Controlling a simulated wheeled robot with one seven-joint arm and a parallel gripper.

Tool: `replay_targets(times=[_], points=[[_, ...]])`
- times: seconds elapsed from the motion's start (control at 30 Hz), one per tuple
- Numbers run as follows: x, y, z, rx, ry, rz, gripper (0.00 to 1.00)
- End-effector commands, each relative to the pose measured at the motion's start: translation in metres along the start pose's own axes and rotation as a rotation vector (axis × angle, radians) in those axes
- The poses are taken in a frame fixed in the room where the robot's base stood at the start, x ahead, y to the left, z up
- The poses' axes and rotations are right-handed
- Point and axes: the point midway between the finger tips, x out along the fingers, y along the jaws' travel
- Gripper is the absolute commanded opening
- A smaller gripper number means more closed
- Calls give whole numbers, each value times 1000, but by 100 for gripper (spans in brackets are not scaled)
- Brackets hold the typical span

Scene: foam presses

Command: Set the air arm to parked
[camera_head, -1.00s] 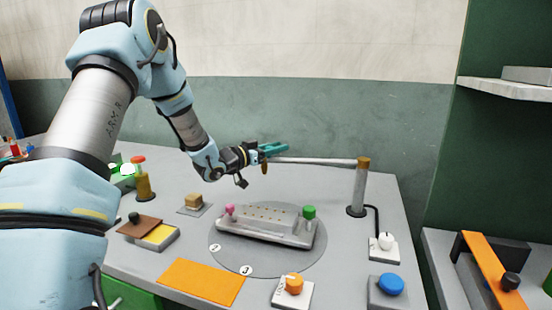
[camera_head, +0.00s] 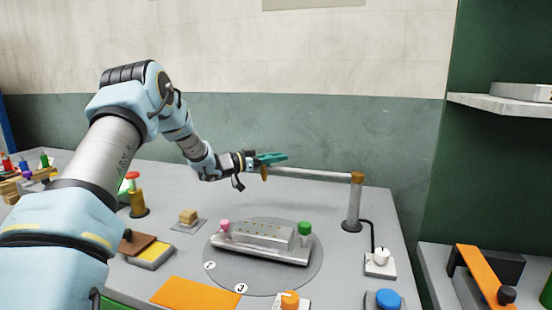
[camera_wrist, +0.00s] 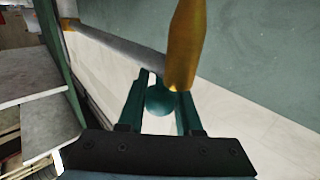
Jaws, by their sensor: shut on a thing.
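The air arm (camera_head: 315,174) is a grey bar that runs level from the brass top of an upright grey post (camera_head: 354,206) at the back right of the table. A brass nozzle hangs at its free left end; in the wrist view the nozzle (camera_wrist: 186,45) is large and close. My gripper (camera_head: 272,159) has teal fingers and is at this free end. In the wrist view my gripper (camera_wrist: 160,98) is shut on a round teal knob (camera_wrist: 159,100) at the end of the bar.
Below the bar, a grey press fixture (camera_head: 262,240) with pink and green knobs sits on a round plate marked with numbers. A white switch box (camera_head: 380,262), orange mat (camera_head: 196,293) and blue button (camera_head: 388,300) stand nearer. The air above the table's back is clear.

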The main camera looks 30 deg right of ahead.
Motion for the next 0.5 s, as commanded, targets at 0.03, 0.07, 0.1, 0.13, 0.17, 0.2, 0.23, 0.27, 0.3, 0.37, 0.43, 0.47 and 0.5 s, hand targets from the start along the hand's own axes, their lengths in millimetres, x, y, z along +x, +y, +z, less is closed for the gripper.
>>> replay_targets(times=[0.03,0.07,0.1,0.13,0.17,0.2,0.23,0.27,0.3,0.37,0.43,0.47,0.5], points=[[2,-3,-5,5,6,-8,0],[2,-3,-5,5,6,-8,0],[2,-3,-5,5,7,-9,0],[2,-3,-5,5,7,-9,37],[2,-3,-5,5,7,-8,40],[2,-3,-5,5,7,-8,45],[2,-3,-5,4,6,-8,48],[2,-2,-5,4,6,-7,52],[2,-2,-4,4,6,-7,56],[1,-2,-4,4,5,-6,63],[1,-2,-4,3,5,-6,64],[1,-2,-3,3,5,-6,64],[1,-2,-3,3,4,-5,64]])
